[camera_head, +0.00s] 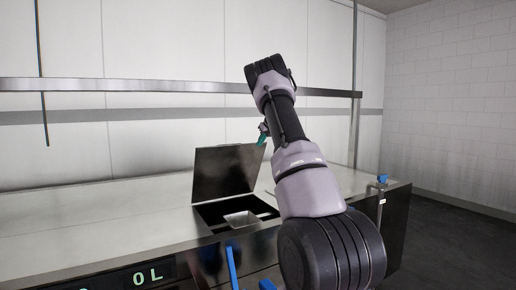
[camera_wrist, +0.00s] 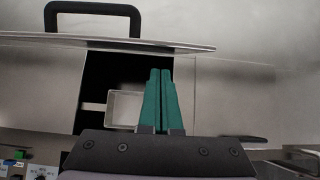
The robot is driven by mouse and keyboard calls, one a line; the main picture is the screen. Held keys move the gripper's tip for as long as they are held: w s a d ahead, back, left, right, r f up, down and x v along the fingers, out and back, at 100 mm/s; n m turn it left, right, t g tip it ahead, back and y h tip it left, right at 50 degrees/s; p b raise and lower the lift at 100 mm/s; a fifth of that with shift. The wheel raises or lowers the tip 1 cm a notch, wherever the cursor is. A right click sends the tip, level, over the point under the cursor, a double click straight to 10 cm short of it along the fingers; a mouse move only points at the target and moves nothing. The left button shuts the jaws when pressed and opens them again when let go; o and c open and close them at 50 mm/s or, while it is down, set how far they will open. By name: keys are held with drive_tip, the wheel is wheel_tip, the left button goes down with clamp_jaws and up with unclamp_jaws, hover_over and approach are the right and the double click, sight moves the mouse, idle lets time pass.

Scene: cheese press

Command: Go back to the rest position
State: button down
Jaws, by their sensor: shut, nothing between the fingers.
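My gripper (camera_wrist: 160,72) shows in the wrist view with its two green fingers together and nothing between them. It hovers over the counter near an open hatch. In the head view a bit of green finger (camera_head: 262,140) shows beside my arm, and the rest of the gripper is hidden behind the arm. The hatch lid (camera_head: 226,172) stands raised, and its edge (camera_wrist: 110,41) and black handle (camera_wrist: 92,8) show in the wrist view. A pale square container (camera_head: 241,220) sits in the dark opening, and it also shows in the wrist view (camera_wrist: 125,108).
The steel counter (camera_head: 90,217) runs along the wall and is bare on the left. A horizontal metal rail (camera_head: 130,85) crosses above it. A blue-topped fitting (camera_head: 382,179) is at the counter's right end. Blue handles (camera_head: 232,268) stick up at the front. Open floor lies at the right.

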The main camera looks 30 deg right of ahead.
wheel_tip(320, 180, up, 6)
drive_tip(key=r, duration=0.1)
drive_tip(key=s+a+r+n+y, duration=0.1)
drive_tip(key=s+a+r+n, duration=0.6)
drive_tip(key=s, duration=0.4)
drive_tip(key=s+a+r+n+y, duration=0.25)
drive_tip(key=s+a+n, duration=0.55)
drive_tip(key=s+a, duration=0.7)
drive_tip(key=s+a+f+n, duration=0.3)
drive_tip(key=s+n, duration=0.2)
drive_tip(key=s, duration=0.4)
drive_tip(key=s+a+f+n+g+h, duration=0.1)
drive_tip(key=s+a+f+n, duration=0.2)
drive_tip(key=s+n, duration=0.3)
drive_tip(key=s+a+f+n+h, duration=0.1)
drive_tip(key=s+a+n, duration=0.4)
drive_tip(key=s, duration=0.6)
drive_tip(key=shift+s+f+n+g, duration=0.3)
drive_tip(key=shift+s+f, duration=0.05)
drive_tip(key=shift+f, duration=0.55)
